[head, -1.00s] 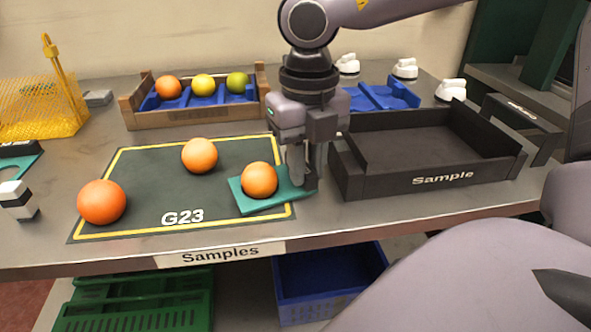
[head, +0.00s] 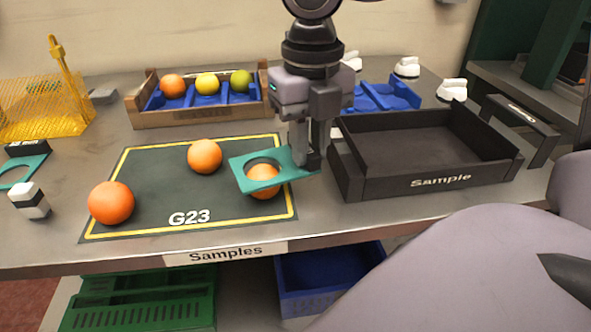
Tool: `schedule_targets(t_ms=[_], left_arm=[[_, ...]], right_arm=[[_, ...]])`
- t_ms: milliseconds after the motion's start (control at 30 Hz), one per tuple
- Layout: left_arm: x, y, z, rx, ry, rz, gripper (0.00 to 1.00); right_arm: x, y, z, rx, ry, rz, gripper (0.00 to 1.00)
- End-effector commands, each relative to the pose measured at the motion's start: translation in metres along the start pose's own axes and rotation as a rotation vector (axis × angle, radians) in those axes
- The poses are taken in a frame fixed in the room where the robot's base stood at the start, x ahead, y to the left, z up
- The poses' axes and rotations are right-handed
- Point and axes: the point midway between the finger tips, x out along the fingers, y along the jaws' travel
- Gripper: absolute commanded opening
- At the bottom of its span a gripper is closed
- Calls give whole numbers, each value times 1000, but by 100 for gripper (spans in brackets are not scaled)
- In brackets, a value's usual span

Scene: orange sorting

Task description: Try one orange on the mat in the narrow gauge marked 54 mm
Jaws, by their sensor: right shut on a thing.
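My right gripper (head: 308,162) is shut on a teal gauge (head: 299,173), a flat plate with a round hole. It holds the gauge slightly tilted above the right part of the dark mat (head: 150,170). An orange (head: 264,192) is under the gauge, partly hidden by it; its top shows through the hole. Two more oranges lie free on the mat, one at the back (head: 205,156) and a larger one at the front left (head: 111,203). I cannot read any size marking on the gauge. My left gripper is not in view.
A second teal gauge (head: 36,164) with a black part lies at the left edge, near a black-and-white block (head: 30,200). A wooden crate (head: 195,117) with several fruits stands behind the mat. A black "Sample" tray (head: 400,182) stands close right of my gripper.

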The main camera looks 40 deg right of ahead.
Motion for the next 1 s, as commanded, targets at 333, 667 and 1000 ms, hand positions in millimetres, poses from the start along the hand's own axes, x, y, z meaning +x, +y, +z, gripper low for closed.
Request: schedule_targets(t_ms=[333,667,1000], left_arm=[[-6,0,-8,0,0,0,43],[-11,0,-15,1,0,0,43],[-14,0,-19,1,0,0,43]], right_arm=[[-16,0,0,0,-1,0,0],[-29,0,0,0,-1,-1,0],[-37,0,0,0,0,0,0]])
